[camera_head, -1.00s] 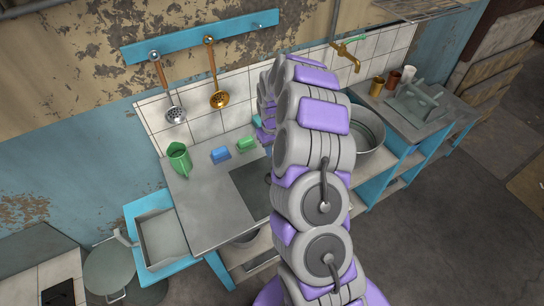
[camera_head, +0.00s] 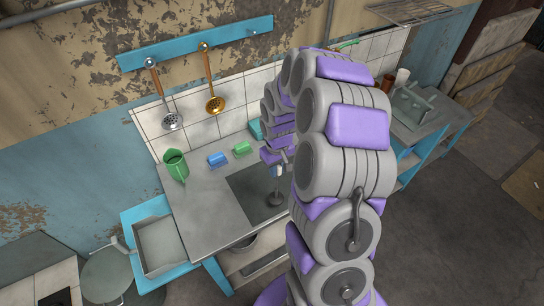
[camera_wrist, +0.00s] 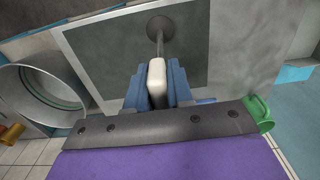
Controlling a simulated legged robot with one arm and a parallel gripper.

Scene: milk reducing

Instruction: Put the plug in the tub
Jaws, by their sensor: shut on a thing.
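My gripper (camera_wrist: 156,85) has blue fingers shut on the white handle of the plug (camera_wrist: 157,72). A thin grey stem runs from the handle to a dark round disc. The tub (camera_wrist: 22,82), a round metal basin, stands at the left edge of the wrist view, apart from the gripper. In the head view my arm hides the tub.
My arm covers the counter's right part.

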